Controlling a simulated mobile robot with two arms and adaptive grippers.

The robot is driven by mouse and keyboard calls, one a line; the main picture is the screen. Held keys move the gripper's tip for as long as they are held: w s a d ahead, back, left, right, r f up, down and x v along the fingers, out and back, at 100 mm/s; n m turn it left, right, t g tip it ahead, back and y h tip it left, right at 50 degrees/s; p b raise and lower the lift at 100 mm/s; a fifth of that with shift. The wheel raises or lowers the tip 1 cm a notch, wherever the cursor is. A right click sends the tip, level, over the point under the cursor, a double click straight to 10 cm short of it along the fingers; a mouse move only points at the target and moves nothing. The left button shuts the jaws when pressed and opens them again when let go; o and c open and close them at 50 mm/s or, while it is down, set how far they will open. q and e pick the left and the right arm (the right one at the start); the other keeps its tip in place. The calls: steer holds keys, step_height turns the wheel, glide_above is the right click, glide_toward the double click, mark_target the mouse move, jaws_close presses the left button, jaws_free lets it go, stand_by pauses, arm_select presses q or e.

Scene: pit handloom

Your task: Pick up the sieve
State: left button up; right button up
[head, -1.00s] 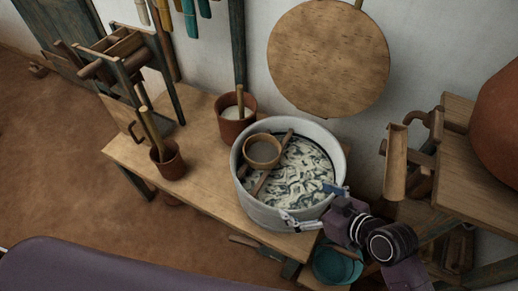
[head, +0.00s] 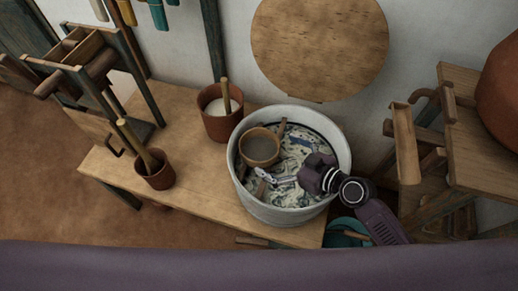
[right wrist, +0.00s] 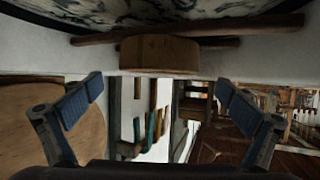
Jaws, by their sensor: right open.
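The sieve (head: 260,148) looks like a small round wooden bowl with a pale inside. It rests at the left inside a big grey metal pot (head: 343,150), over a wooden stick (head: 282,128) lying in the pot. My right gripper (head: 268,180) is open and empty over the pot, just on the near side of the sieve, apart from it as far as I can tell. In the right wrist view the sieve's wooden side (right wrist: 160,54) shows ahead, above and between the open fingertips of the right gripper (right wrist: 160,100). My left gripper is not in view.
The pot holds dark liquid with pale patterned pieces. A round wooden board (head: 320,45) hangs behind; a wooden stand (head: 460,150) is right.

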mark_target(248, 142)
steer(key=shift+w+a+f, duration=0.2)
steer(key=shift+f, duration=0.45)
steer(key=shift+w+a, duration=0.3)
steer(key=shift+w+a+f, duration=0.25)
steer(key=shift+w+a, duration=0.05)
steer(key=p+x, duration=0.1)
steer(key=x, duration=0.4)
steer(key=shift+w+a+f, duration=0.1)
steer(key=shift+f, duration=0.05)
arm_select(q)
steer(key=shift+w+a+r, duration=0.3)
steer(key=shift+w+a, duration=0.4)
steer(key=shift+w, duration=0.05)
arm_select(e)
steer(key=c, duration=0.4)
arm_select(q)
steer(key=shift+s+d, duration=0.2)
arm_select(e)
steer(key=c, duration=0.6)
steer(key=shift+c, duration=0.8)
